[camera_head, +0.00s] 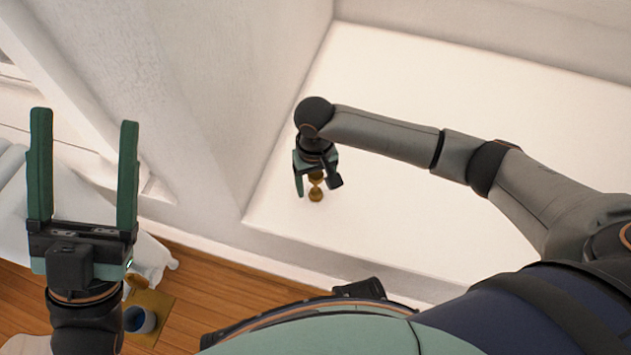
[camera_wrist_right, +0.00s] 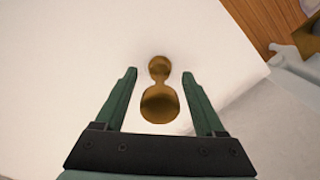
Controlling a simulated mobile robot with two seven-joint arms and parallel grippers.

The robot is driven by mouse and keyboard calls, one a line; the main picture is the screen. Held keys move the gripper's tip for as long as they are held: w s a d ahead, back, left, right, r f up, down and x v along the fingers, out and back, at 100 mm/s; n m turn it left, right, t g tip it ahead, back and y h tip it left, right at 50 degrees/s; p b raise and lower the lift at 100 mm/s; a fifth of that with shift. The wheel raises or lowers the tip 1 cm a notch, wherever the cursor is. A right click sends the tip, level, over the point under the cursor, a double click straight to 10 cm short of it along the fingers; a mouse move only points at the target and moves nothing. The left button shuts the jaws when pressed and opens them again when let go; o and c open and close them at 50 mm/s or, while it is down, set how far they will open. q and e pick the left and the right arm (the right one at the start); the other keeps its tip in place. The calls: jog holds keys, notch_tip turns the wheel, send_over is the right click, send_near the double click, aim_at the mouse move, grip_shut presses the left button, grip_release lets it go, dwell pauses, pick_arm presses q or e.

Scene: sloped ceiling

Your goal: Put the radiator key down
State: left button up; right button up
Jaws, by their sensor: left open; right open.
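The radiator key (camera_head: 316,192) is a small brass-coloured piece with rounded ends and a narrow waist. It is on the white ledge (camera_head: 400,230), near the ledge's left corner. In the right wrist view the key (camera_wrist_right: 159,98) shows between the two green fingers, with a gap on each side. My right gripper (camera_head: 314,190) is open over the key and not touching it at the sides; its fingers hide part of the key in the head view. My left gripper (camera_head: 84,122) is open and empty, raised at the far left.
The ledge is bare to the right of the key, under my right arm. A wall (camera_head: 250,100) rises close to its left. Below lies a wooden floor (camera_head: 200,275) with a brown board (camera_head: 160,305) and a blue-grey cup (camera_head: 139,320). White cloth-like material (camera_head: 150,255) lies behind my left gripper.

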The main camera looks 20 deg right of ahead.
jog(key=shift+r, duration=0.15)
pick_arm(q)
notch_tip(320, 180, up, 5)
jog(key=m+p, duration=0.1)
jog(key=p, duration=0.4)
pick_arm(e)
notch_tip(320, 180, up, 10)
jog(key=shift+w+r, duration=0.1)
jog(key=shift+r, duration=0.1)
jog(key=shift+r+p, duration=0.35)
jog(key=shift+r, duration=0.4)
pick_arm(q)
jog(key=w+a+f+n+y, duration=0.1)
jog(key=w+f+n+y, duration=0.2)
jog(key=f+y, duration=0.1)
jog(key=shift+w+f+n+y, duration=0.3)
jog(key=shift+f+n, duration=0.1)
jog(key=shift+f, duration=0.05)
pick_arm(e)
jog(key=shift+a, duration=0.1)
